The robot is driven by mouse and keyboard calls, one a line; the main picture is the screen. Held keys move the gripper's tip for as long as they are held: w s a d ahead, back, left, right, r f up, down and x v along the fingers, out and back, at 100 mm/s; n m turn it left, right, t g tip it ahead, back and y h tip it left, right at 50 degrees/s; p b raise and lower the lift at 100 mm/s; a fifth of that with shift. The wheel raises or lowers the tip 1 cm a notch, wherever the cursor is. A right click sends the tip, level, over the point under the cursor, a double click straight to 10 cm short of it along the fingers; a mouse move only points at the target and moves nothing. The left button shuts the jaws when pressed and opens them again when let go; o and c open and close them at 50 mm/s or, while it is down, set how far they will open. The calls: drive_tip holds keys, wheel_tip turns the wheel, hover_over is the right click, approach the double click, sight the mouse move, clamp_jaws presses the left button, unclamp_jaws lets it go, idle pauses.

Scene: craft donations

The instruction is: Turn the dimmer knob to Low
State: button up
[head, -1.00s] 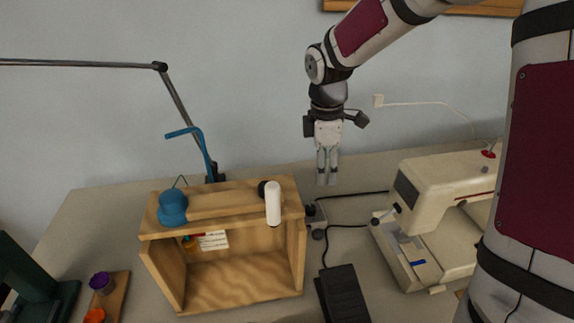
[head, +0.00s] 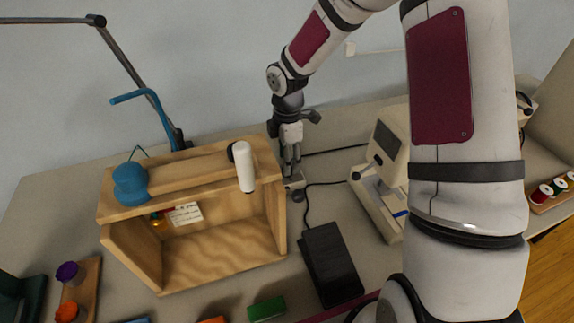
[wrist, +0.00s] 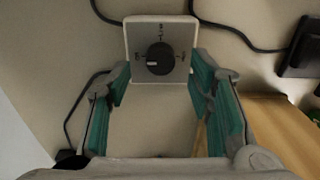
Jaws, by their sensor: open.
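The dimmer is a small pale box with a grey face (wrist: 138,36) and a round black knob (wrist: 160,59), seen from above in the wrist view. The knob's white mark points left in that view. Small labels surround the knob, too blurred to read. My gripper (wrist: 162,76) is open, its teal-padded fingers spread to the left and right of the knob, apart from it. In the head view my gripper (head: 290,166) points down over the dimmer box (head: 297,184), just right of the wooden shelf box. It partly hides the dimmer there.
A black foot pedal (head: 331,265) lies in front, and a sewing machine (head: 395,140) stands to the right. Cables run around the dimmer.

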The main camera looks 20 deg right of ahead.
drive_tip(key=shift+f, duration=1.45)
clamp_jaws()
